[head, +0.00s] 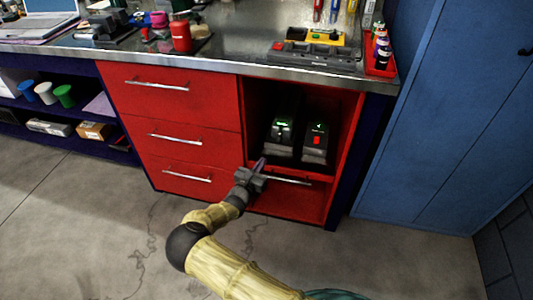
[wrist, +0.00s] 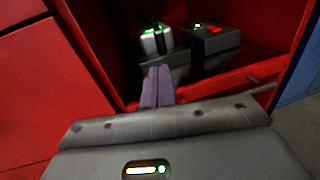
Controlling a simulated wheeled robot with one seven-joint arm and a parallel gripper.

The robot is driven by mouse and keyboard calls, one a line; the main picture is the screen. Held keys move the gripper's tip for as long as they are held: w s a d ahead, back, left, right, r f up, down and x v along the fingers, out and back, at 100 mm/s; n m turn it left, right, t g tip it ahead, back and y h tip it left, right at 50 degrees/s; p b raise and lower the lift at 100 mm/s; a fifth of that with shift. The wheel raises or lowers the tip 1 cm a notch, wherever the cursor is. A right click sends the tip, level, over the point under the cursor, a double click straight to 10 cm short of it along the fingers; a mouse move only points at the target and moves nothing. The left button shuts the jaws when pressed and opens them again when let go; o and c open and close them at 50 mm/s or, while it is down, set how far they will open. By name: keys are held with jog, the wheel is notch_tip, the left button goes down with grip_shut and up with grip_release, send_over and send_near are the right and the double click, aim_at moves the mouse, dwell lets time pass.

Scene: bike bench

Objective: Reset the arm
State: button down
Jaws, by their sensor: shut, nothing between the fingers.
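My gripper (head: 262,163) is at the end of my arm, in front of the open compartment of the red bench cabinet (head: 170,110). It also shows in the wrist view (wrist: 158,87), with its purple-grey fingers together and nothing between them. In the head view it is close to the metal bar handle (head: 290,180) at the compartment's lower front; I cannot tell whether it touches. In the wrist view the fingers point into the compartment, toward two dark devices with green lights, the left one (wrist: 155,40) and the right one with a red button (wrist: 214,38).
Three closed red drawers with bar handles are left of the compartment. The bench top (head: 230,50) holds a red can (head: 181,36), a tool tray (head: 312,58) and a red bottle rack (head: 381,62). A blue cabinet (head: 440,120) stands right. The floor (head: 90,220) left of my arm is clear.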

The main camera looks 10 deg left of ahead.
jog(key=shift+s+a, duration=0.1)
jog(key=shift+s, duration=0.3)
jog(key=shift+w, duration=0.1)
